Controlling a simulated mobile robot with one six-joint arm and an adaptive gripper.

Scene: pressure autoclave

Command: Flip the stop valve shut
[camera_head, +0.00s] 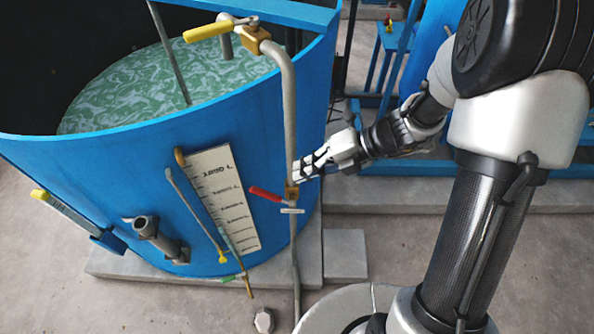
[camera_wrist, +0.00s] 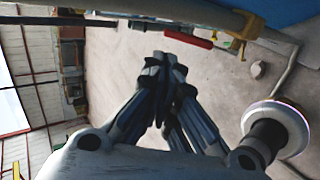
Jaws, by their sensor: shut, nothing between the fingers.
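A valve with a red lever (camera_head: 266,194) and a brass body (camera_head: 291,191) sits on the grey vertical pipe (camera_head: 290,110) at the tank's side. The lever points left, across the pipe's line, tilted slightly up at its free end. A small white tag (camera_head: 291,211) with unreadable text is just below the body. My gripper (camera_head: 300,171) is shut and empty, beside the pipe and a little above the valve body. In the wrist view, the closed fingertips (camera_wrist: 166,62) appear just below the red lever (camera_wrist: 188,38), with a visible gap. The brass body (camera_wrist: 247,30) is to their right.
The blue tank (camera_head: 120,165) holds green-white liquid. A yellow-handled valve (camera_head: 208,31) sits at the pipe's top. A white scale board (camera_head: 222,195) and thin rods are on the tank wall, left of the lever. Blue framework stands behind my arm.

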